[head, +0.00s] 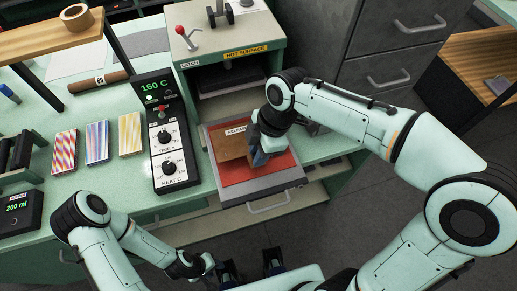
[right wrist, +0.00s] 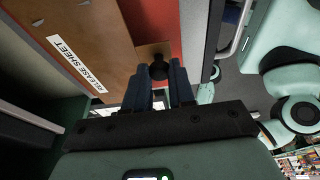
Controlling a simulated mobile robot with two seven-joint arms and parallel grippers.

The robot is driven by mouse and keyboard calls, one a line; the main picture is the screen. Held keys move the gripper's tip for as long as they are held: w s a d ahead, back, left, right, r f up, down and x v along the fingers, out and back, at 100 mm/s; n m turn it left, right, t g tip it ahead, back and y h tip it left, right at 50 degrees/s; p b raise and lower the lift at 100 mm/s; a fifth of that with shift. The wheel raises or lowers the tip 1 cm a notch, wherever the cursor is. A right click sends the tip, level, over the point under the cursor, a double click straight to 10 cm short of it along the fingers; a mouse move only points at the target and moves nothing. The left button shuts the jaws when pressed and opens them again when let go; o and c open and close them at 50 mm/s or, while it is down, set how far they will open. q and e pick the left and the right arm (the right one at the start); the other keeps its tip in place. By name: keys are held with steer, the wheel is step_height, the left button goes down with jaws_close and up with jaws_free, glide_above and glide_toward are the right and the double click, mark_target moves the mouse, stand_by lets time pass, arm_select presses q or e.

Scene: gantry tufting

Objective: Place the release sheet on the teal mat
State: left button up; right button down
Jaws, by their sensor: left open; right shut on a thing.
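The release sheet (head: 231,147) is a flat brown panel with a white "RELEASE SHEET" label, which also shows in the right wrist view (right wrist: 82,25). My right gripper (head: 259,156) is shut on its small dark knob, seen between the fingers in the right wrist view (right wrist: 160,82). The sheet is over the left part of a red pad (head: 259,176) in the pulled-out press drawer. I cannot tell whether it touches the pad. I cannot make out a separate teal mat. My left gripper (head: 250,269) is open and empty at the bottom edge, off the bench.
The press (head: 262,51) with its "HOT SURFACE" strip stands behind the drawer (head: 293,181). A control box (head: 169,146) reading 160 C is left of the drawer. Striped blocks (head: 97,141) and a brown roll (head: 98,82) lie further left. Grey cabinets (head: 395,50) stand at the right.

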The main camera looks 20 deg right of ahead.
steer(key=shift+f, duration=0.3)
steer(key=c, duration=0.9)
jaws_free()
steer(key=shift+o, duration=0.2)
steer(key=p+v, duration=0.2)
steer(key=v, duration=1.1)
steer(key=shift+r, duration=0.2)
